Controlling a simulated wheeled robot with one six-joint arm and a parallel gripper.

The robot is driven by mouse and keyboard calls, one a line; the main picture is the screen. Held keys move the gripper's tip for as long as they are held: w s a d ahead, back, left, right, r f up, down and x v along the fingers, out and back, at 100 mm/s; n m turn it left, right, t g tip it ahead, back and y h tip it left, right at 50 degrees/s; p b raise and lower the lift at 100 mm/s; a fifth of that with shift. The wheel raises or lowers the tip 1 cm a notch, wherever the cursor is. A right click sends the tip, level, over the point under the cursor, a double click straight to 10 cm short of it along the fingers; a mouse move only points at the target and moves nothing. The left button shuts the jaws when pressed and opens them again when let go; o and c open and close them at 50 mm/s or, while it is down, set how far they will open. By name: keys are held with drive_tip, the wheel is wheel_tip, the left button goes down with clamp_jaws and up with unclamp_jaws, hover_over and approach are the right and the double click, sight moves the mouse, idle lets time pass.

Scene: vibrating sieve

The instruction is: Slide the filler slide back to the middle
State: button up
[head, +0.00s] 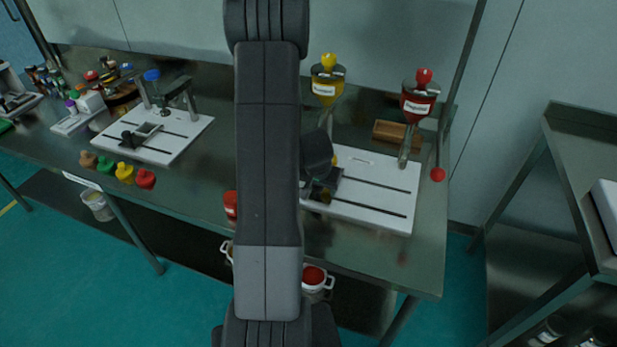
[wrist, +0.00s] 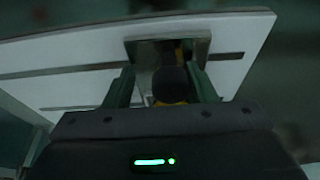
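The white filler board (head: 385,207) with two dark slots lies on the right part of the steel bench. In the wrist view the slide's plate (wrist: 142,48) lies across the board (wrist: 240,45). A dark rounded knob (wrist: 170,82) with some yellow by it shows in front of the plate. My gripper (wrist: 162,70) is open, with one finger on each side of the knob and gaps visible.
A yellow funnel (head: 326,80) and a red funnel (head: 418,103) stand behind and on the right of the board. A brown block (head: 394,134) lies at the back. A second white board (head: 185,136) is at left, with several coloured caps in front.

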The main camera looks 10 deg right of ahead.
drive_tip(key=shift+s+d+p, duration=0.6)
drive_tip(key=shift+s+d, duration=0.1)
drive_tip(key=shift+d, duration=0.35)
drive_tip(key=shift+s+d+p, duration=0.55)
drive_tip(key=shift+s+d, duration=0.2)
drive_tip(key=shift+d, duration=0.35)
drive_tip(key=shift+s+d+p, duration=0.6)
drive_tip(key=shift+s+d, duration=0.1)
drive_tip(key=shift+d, duration=0.35)
drive_tip(key=o, duration=1.1)
drive_tip(key=p+v, duration=0.5)
drive_tip(key=v, duration=0.4)
drive_tip(key=b+x, duration=0.5)
drive_tip(key=x, duration=0.4)
drive_tip(key=shift+f, duration=0.2)
drive_tip(key=shift+w+a+r, duration=0.15)
drive_tip(key=shift+a+r, duration=0.05)
drive_tip(key=shift+a, duration=0.05)
